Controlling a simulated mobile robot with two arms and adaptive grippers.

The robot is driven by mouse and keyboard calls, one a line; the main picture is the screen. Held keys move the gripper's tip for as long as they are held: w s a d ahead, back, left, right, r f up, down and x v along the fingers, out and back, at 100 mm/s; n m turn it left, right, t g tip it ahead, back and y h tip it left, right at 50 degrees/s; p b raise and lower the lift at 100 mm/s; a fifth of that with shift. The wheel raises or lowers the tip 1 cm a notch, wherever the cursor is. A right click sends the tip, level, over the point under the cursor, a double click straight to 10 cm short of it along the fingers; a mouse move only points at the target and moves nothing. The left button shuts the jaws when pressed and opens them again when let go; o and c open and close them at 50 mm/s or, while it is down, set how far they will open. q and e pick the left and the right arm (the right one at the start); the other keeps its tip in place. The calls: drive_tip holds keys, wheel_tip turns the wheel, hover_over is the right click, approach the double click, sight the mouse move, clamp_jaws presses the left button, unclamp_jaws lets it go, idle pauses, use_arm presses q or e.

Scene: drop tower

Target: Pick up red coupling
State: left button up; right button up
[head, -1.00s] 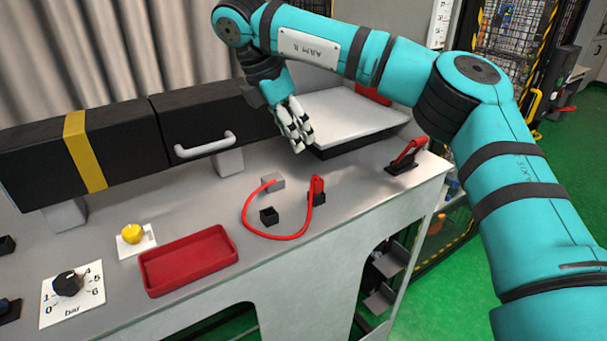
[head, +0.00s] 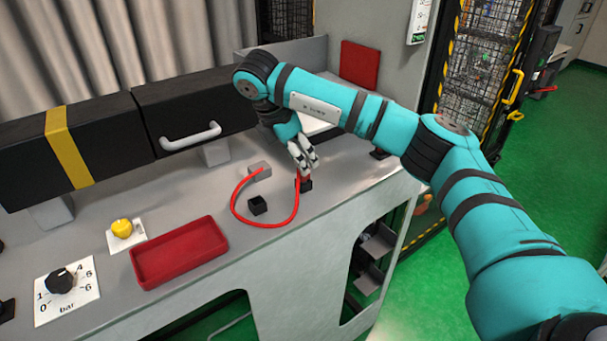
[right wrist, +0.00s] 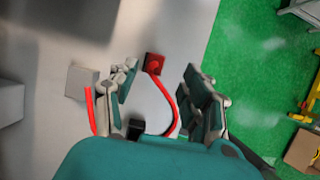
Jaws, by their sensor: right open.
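In the right wrist view the coupling (right wrist: 154,63) shows as a red square from above, ahead of and between the open fingers, nearer the left one. My right gripper (head: 306,168) is open and empty, pointing down just above the coupling and partly hiding it in the head view. No contact can be made out. My left gripper is not in view.
A grey block (head: 259,171) holds the hose's other end. A second black block (head: 257,205) stands inside the hose loop. A red tray (head: 180,252), yellow button (head: 122,228) and bar dial (head: 62,281) are to the left. A black drawer with a handle (head: 190,137) lies behind.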

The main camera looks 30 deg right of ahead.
sight(303, 178)
drive_tip(key=x, duration=0.1)
drive_tip(key=p+x, duration=0.1)
drive_tip(key=x, duration=0.1)
drive_tip(key=p+x, duration=0.1)
drive_tip(key=shift+w+f, duration=0.15)
drive_tip(key=shift+w, duration=0.25)
drive_tip(key=shift+d+f, duration=0.1)
drive_tip(key=shift+f, duration=0.15)
drive_tip(key=c, duration=0.9)
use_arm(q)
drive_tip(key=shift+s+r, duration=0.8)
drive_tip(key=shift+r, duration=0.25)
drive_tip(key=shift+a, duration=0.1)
use_arm(e)
drive_tip(key=shift+r, duration=0.1)
